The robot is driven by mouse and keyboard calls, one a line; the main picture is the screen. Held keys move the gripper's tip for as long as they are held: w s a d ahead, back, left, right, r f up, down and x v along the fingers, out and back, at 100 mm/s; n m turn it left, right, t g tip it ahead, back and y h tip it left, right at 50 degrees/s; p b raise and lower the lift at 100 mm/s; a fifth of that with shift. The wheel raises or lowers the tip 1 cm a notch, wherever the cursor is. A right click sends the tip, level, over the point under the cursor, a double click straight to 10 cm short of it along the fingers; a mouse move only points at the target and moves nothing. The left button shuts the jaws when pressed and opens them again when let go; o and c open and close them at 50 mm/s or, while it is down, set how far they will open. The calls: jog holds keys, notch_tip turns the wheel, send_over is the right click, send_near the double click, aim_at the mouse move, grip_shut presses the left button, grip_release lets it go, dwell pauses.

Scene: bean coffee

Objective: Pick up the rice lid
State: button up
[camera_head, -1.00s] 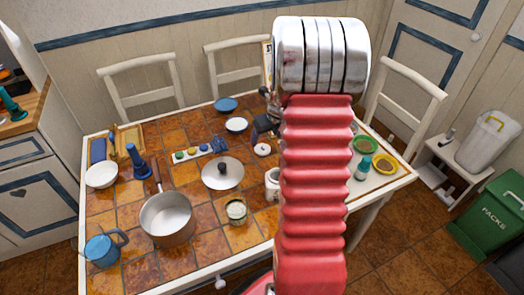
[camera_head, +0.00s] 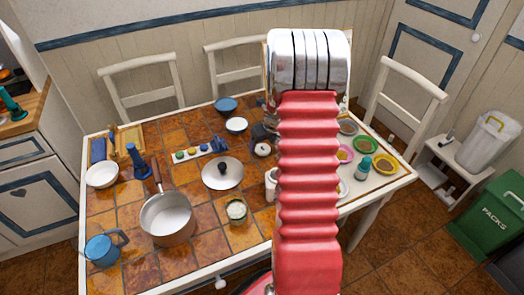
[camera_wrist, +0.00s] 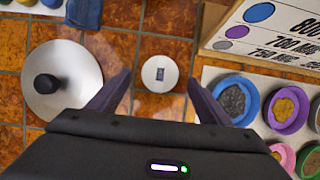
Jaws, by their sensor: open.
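A small white round lid with a dark square mark, apparently the rice lid (camera_wrist: 160,73), lies flat on the tiled table. It also shows in the head view (camera_head: 263,149). My gripper (camera_wrist: 160,78) is open and empty. In the wrist view its two dark fingers stand to the left and right of the lid, apart from it. In the head view my red arm hides part of the gripper. An open jar with pale contents (camera_head: 236,211) stands nearer the front of the table.
A metal pot lid with a black knob (camera_wrist: 62,81) lies left of the white lid. Coloured bowls (camera_wrist: 287,109) and a sign board (camera_wrist: 270,35) are on the right. A saucepan (camera_head: 168,218) and a blue cup (camera_head: 102,248) stand at the front left.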

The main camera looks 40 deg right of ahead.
aim_at(264, 150)
jog(key=shift+x, duration=1.25)
jog(key=c, duration=1.1)
jog(key=shift+r, duration=0.15)
notch_tip(264, 150, up, 10)
jog(key=shift+f, duration=0.1)
